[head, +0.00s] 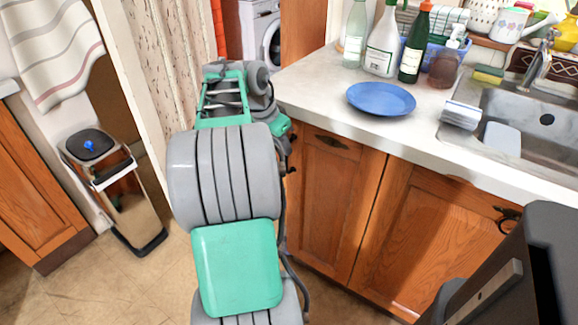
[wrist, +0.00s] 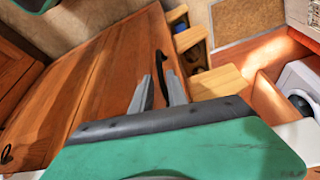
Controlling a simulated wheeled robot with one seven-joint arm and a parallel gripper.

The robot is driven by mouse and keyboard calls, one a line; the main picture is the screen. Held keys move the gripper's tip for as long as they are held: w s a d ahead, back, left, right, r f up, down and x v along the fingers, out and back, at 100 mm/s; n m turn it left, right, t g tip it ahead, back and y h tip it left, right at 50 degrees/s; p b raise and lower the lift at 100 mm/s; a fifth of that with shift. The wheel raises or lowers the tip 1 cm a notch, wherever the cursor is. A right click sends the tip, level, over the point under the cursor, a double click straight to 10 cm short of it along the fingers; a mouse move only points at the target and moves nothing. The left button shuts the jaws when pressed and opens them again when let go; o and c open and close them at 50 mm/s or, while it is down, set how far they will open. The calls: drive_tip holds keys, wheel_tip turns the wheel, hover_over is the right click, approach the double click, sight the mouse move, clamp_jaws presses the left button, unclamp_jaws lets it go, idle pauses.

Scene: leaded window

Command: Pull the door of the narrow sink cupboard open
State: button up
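The narrow sink cupboard door (head: 335,200) is orange-brown wood, under the worktop in the head view. It also fills the middle left of the wrist view (wrist: 112,75). A black curved handle (wrist: 163,72) is near its edge. My gripper (wrist: 161,80) has its two grey fingers apart, one on either side of the handle; I see no clear grip on it. In the head view my own arm hides the fingers. The door looks closed in the head view; I cannot tell whether it is slightly ajar.
The wider cupboard door (head: 430,235) is to the right, with a dark handle (head: 508,214). The worktop above holds a blue plate (head: 381,98) and several bottles. A bin (head: 118,190) stands at the left. A washing machine (head: 262,38) is behind. Some floor is clear.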

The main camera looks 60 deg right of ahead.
sight(289, 171)
drive_tip(key=b+x, duration=0.1)
drive_tip(key=x, duration=0.6)
drive_tip(key=shift+f, duration=0.15)
clamp_jaws()
idle(1.1)
